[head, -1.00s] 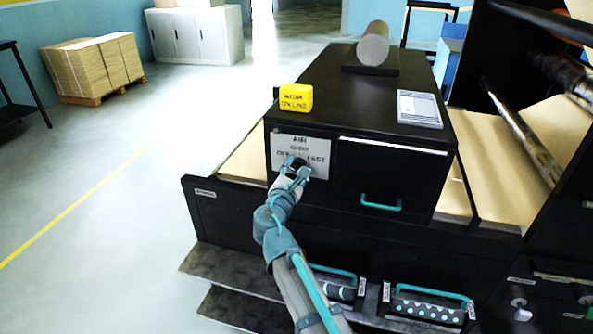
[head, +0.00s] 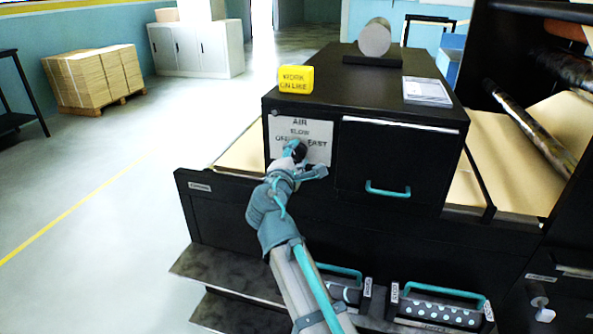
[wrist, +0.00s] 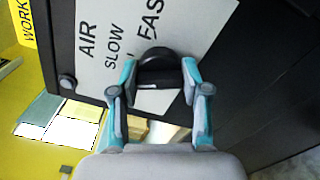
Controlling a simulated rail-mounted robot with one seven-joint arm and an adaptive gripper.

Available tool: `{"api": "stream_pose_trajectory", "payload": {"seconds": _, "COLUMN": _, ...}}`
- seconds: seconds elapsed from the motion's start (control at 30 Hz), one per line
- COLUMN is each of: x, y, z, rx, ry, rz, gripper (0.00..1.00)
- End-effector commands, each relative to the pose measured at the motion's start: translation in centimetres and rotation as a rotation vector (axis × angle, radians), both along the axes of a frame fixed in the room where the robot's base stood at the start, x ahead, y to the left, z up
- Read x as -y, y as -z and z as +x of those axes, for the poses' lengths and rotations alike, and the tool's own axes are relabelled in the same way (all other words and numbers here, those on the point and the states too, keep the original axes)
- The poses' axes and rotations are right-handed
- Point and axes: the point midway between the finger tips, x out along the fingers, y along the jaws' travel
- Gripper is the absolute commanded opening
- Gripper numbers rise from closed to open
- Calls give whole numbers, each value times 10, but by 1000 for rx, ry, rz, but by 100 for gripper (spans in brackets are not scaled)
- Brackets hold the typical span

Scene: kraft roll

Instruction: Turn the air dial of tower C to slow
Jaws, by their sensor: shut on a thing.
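The air dial (wrist: 157,66) is a round black knob on a white label plate (head: 315,130) on the front of a black cabinet (head: 380,155). The plate reads AIR, with SLOW above the dial, OFF to its left and FAST to its right. My gripper (head: 303,158) is at the dial, which it mostly hides in the head view. In the wrist view my gripper (wrist: 160,73) has one finger on each side of the dial, shut on it. A pale line shows on the dial between the fingers; I cannot tell which word it points to.
A yellow WORK ON LINE block (head: 296,79), a grey roll (head: 374,38) in a cradle and a paper pad (head: 427,91) are on the cabinet top. A teal drawer handle (head: 388,189) is right of the dial. Teal-handled trays (head: 438,312) are below.

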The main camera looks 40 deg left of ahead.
Motion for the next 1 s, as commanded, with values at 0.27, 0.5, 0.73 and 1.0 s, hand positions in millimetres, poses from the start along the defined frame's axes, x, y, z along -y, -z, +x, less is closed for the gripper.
{"api": "stream_pose_trajectory", "payload": {"seconds": 0.27, "x": -1, "y": 5, "z": 0, "rx": -83, "ry": 0, "rz": 214, "gripper": 12}}
{"api": "stream_pose_trajectory", "payload": {"seconds": 0.5, "x": 0, "y": 3, "z": 0, "rx": -132, "ry": 0, "rz": 335, "gripper": 12}}
{"api": "stream_pose_trajectory", "payload": {"seconds": 0.73, "x": 0, "y": 1, "z": 0, "rx": -153, "ry": 0, "rz": 387, "gripper": 12}}
{"api": "stream_pose_trajectory", "payload": {"seconds": 1.0, "x": 0, "y": 0, "z": 0, "rx": -157, "ry": 0, "rz": 398, "gripper": 12}}
